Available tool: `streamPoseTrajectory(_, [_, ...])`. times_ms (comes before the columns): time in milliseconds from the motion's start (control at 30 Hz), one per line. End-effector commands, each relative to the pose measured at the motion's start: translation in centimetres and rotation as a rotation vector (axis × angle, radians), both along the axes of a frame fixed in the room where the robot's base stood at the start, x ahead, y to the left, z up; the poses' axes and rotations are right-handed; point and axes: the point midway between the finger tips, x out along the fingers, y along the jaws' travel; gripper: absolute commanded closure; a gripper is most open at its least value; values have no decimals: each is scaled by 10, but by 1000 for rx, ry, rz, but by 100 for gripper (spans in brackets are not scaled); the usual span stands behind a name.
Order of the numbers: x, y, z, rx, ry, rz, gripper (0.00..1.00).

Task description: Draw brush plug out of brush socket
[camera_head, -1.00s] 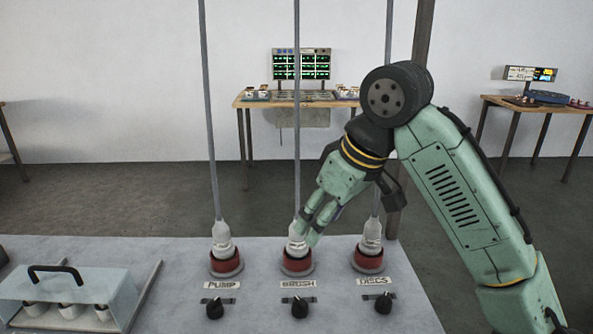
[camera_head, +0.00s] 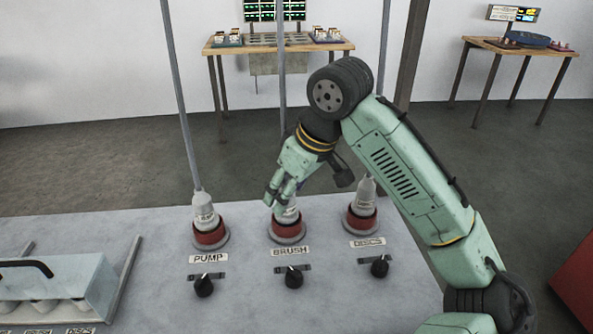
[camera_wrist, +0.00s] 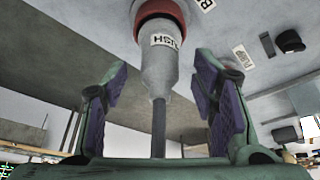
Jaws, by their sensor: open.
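The brush plug (camera_head: 289,214) is a pale grey, upright plug with a cable rising from its top. It sits in the red-collared brush socket (camera_head: 287,231), in the middle of three, behind the BRUSH label. My gripper (camera_head: 274,197) is at the plug's upper part and partly hides it. In the wrist view, the open jaws (camera_wrist: 160,72) have purple pads on either side of the plug (camera_wrist: 157,75), with visible gaps. The cable runs down between the jaws, and the red socket collar (camera_wrist: 160,12) shows at the top. The plug looks seated.
The PUMP plug (camera_head: 204,213) stands to the left and the DISCS plug (camera_head: 364,193) to the right, each with a cable going up. Black knobs (camera_head: 294,277) are in front. A clear cover with a black handle (camera_head: 70,281) is at the left.

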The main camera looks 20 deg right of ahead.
Motion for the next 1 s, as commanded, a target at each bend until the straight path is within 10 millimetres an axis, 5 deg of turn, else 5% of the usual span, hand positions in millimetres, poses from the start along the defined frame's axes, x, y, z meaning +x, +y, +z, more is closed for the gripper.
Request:
streamPoseTrajectory(500, [6, 4, -18, 0, -1, 1, 47])
streamPoseTrajectory(1000, [6, 4, -17, 0, -1, 1, 80])
